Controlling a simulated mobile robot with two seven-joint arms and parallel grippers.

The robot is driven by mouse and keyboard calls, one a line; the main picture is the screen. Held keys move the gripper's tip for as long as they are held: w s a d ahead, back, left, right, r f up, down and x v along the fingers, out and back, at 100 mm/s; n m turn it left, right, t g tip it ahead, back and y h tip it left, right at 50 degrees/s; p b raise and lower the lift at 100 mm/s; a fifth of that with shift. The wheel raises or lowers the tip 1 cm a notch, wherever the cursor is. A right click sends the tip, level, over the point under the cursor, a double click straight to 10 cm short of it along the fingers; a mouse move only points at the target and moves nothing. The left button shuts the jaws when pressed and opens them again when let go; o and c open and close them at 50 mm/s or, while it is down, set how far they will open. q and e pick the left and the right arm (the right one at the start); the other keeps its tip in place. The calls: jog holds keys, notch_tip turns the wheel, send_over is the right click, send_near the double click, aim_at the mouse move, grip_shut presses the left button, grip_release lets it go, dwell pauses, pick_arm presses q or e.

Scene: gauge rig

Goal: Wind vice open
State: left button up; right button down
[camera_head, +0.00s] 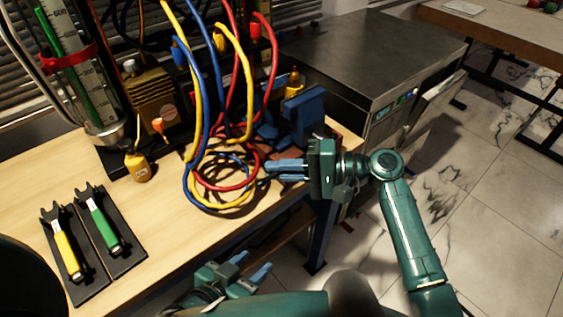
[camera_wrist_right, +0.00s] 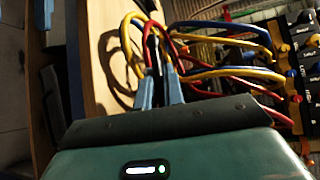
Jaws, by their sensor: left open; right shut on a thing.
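The blue vice (camera_head: 303,112) stands at the table's right end, beside the grey cabinet. My right gripper (camera_head: 272,168) is just in front of it, level with the table's edge, its fingers pointing left towards the cable loops. In the right wrist view its fingers (camera_wrist_right: 160,80) are shut on a thin dark thing between the tips. It may be the vice's handle bar, but dark cable shadows and a red cable behind it make this hard to tell. My left gripper (camera_head: 255,272) is open and empty, low in front of the table edge.
Blue, yellow and red cables (camera_head: 222,185) hang in loops close to my right fingertips. A yellow-handled tool (camera_head: 66,252) and a green-handled tool (camera_head: 103,228) lie on dark holders at left. A grey cabinet (camera_head: 352,50) stands behind the vice. The table's front middle is bare.

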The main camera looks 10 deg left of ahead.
jog(key=shift+w+d+f+n+t+h, duration=0.15)
jog(key=shift+f+n+t+h, duration=0.1)
jog(key=shift+f+n+h, duration=0.35)
jog(key=shift+w+d+f+n+t+h, duration=0.15)
jog(key=shift+f+n+t+h, duration=0.15)
jog(key=shift+f, duration=0.5)
jog(key=shift+w+f+n+t+h, duration=0.15)
jog(key=shift+f+n+h, duration=0.3)
jog(key=shift+f, duration=0.25)
jog(key=c, duration=1.7)
grip_release()
jog(key=shift+w+a+f, duration=0.1)
jog(key=shift+a, duration=0.1)
jog(key=shift+o, duration=1)
jog(key=shift+d, duration=0.1)
jog(key=v, duration=1.3)
